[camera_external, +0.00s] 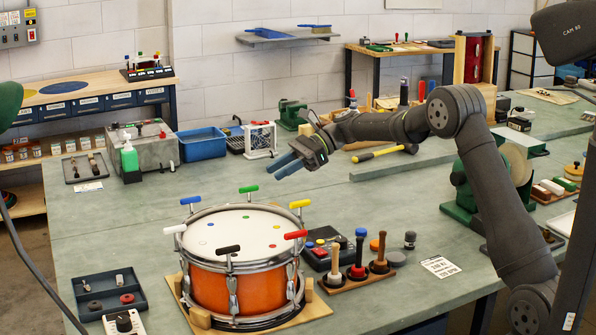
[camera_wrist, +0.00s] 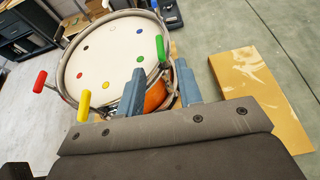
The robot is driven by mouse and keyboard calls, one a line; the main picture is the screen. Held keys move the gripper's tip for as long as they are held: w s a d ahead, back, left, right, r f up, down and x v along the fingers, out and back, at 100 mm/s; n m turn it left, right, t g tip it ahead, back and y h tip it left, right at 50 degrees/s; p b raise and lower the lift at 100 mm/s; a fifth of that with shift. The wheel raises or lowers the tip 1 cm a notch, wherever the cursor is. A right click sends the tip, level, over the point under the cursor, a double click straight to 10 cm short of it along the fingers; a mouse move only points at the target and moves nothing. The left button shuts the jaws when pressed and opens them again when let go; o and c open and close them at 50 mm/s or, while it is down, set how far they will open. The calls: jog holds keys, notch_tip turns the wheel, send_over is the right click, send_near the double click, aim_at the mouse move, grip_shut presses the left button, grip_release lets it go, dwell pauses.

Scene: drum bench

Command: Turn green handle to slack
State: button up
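The orange snare drum (camera_external: 235,290) stands on a wooden board with T-shaped coloured handles around its rim. The green handle (camera_external: 248,189) is at the far side of the rim. In the wrist view, the green handle (camera_wrist: 160,48) stands at the drum's right edge, just beyond the fingertips. My gripper (camera_external: 280,167) is in the air beyond the drum and to the right of the green handle, apart from it. In the wrist view my gripper (camera_wrist: 159,80) has its blue fingers spread apart with nothing between them. They hide part of the drum's side.
The yellow handle (camera_external: 300,204) and red handle (camera_external: 295,235) are on the drum's right side. A black box (camera_external: 327,252) and a rack of mallets (camera_external: 357,277) stand right of the drum.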

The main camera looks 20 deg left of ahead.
aim_at(243, 193)
jog(key=x, duration=1.1)
jog(key=shift+s+f, duration=0.1)
grip_shut()
